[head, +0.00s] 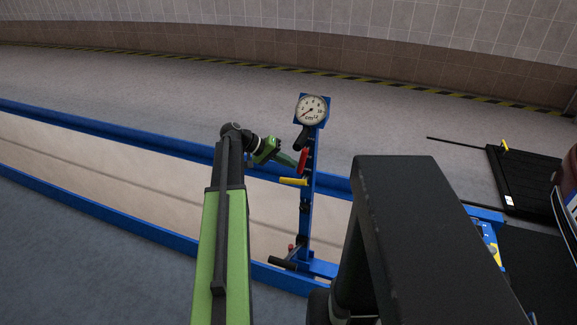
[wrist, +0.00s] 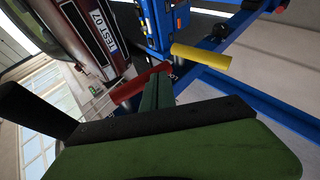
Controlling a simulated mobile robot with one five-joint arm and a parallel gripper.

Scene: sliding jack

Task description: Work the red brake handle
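The red brake handle (head: 303,160) is on the blue upright post (head: 308,190), below the round gauge. It also shows in the wrist view as a red bar (wrist: 138,85) lying slantwise. My green gripper (head: 291,161) reaches in from the left, its tip at or very close to the red handle. In the wrist view the narrow green end of my gripper (wrist: 157,92) overlaps the handle's right part. I cannot tell whether they touch, or whether the fingers are apart.
A yellow handle (head: 294,181) sticks out left, just below the red one; it also shows in the wrist view (wrist: 200,57). A round gauge (head: 311,110) tops the post. Blue rails (head: 150,145) border the pit. A car (wrist: 85,30) shows in the wrist view.

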